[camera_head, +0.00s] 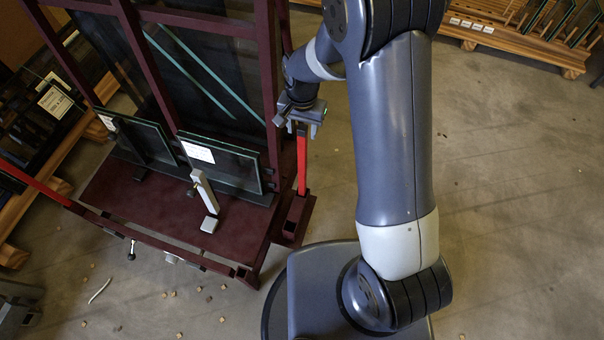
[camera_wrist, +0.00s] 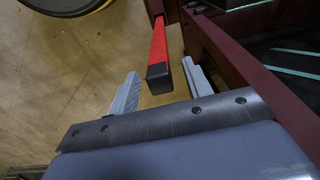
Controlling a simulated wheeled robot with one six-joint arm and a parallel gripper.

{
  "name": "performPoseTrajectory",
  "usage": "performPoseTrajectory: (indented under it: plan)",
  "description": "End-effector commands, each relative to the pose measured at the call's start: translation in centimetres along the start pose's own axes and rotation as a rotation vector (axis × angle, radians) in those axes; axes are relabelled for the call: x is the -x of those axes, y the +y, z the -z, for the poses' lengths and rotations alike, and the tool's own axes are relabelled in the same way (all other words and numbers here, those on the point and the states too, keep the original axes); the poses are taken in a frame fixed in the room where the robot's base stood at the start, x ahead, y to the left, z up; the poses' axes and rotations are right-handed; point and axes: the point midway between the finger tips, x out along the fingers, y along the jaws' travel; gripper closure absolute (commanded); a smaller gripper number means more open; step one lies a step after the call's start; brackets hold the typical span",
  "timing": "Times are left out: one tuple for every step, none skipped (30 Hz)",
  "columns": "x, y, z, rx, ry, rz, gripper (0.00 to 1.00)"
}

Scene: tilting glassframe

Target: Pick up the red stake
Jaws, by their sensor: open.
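The red stake (camera_head: 302,160) stands upright at the right front corner of the dark red glass frame (camera_head: 170,218), its lower end at a corner bracket (camera_head: 296,215). My gripper (camera_head: 300,118) is at the top of the stake. In the wrist view the stake (camera_wrist: 158,48) has a black end cap (camera_wrist: 159,77), which lies between the two grey fingers of my gripper (camera_wrist: 160,88). The fingers are open, with a visible gap on the left side and a smaller one on the right. Contact with the stake does not show.
Glass panes with white labels (camera_head: 198,152) lean on the frame, beside a grey clamp (camera_head: 205,195). A red bar (camera_head: 35,183) crosses at the left. Wooden racks stand at the left and at the back right (camera_head: 500,42). Small crumbs litter the floor. Floor at the right is clear.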

Motion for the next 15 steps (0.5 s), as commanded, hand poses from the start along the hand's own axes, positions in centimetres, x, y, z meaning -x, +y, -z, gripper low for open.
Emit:
performPoseTrajectory:
  plan:
    - [-0.3, 0.0, 0.0, 0.0, -0.001, -0.001, 0.53]
    - [-0.6, 0.0, 0.0, 0.0, -0.001, -0.001, 0.53]
    - [-1.0, 0.0, 0.0, 0.0, -0.001, -0.001, 0.53]
    - [-1.4, 0.0, 0.0, 0.0, -0.002, -0.001, 0.53]
    - [-1.9, 0.0, 0.0, 0.0, -0.003, -0.002, 0.53]
    - [-2.5, 0.0, 0.1, 0.0, -0.002, -0.002, 0.53]
    - [-2.9, 0.0, 0.1, 0.0, -0.003, -0.002, 0.53]
    - [-3.4, 0.0, 0.1, 0.0, -0.003, -0.002, 0.53]
    - [-3.9, -0.1, 0.1, 0.0, -0.002, -0.001, 0.53]
    - [-4.3, -0.1, 0.1, 0.0, -0.002, -0.001, 0.53]
    - [-4.6, -0.1, 0.1, 0.0, -0.002, -0.001, 0.53]
    - [-4.9, -0.1, 0.1, 0.0, -0.001, -0.001, 0.53]
    - [-5.1, -0.1, 0.2, 0.0, 0.0, 0.0, 0.53]
    - [-5.2, -0.1, 0.2, 0.0, 0.0, 0.0, 0.53]
    - [-5.3, -0.1, 0.2, 0.0, 0.001, 0.0, 0.53]
